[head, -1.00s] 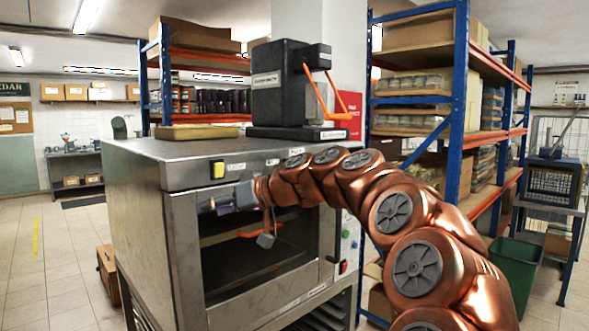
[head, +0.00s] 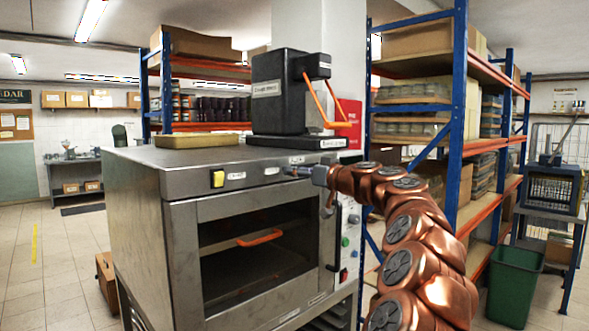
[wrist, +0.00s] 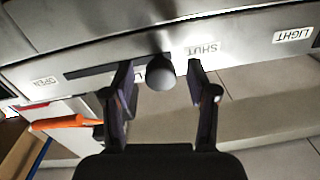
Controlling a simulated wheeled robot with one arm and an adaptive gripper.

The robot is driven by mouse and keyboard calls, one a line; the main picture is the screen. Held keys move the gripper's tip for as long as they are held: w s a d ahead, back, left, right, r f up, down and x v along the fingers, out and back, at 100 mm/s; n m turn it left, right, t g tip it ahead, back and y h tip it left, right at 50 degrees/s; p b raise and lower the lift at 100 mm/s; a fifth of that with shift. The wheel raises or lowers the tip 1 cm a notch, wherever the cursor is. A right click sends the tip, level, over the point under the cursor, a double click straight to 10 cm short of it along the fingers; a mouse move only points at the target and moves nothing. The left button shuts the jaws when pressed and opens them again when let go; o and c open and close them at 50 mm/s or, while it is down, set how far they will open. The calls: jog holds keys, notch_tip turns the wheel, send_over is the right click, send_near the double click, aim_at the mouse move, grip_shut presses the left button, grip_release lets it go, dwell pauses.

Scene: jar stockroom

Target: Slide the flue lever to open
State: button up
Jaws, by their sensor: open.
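The flue lever's round grey knob (wrist: 160,73) shows in the wrist view, at the SHUT end of a dark slot (wrist: 95,71) in the steel front panel. The SHUT label (wrist: 203,49) is just right of the knob; the OPEN label (wrist: 45,82) is beyond the slot's left end. My gripper (wrist: 162,80) is open, with one finger on each side of the knob. Visible gaps separate the knob from the fingers; contact cannot be told.
The steel oven (head: 180,240) has a yellow switch (head: 218,179) and an orange bar (head: 259,238) at its window. A black machine (head: 282,95) with orange levers and a tan tray (head: 197,141) stand on top. Blue-orange shelving (head: 460,110) rises right of my arm.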

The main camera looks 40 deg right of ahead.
jog(key=shift+w+r, duration=0.1)
jog(key=shift+w, duration=0.75)
grip_shut()
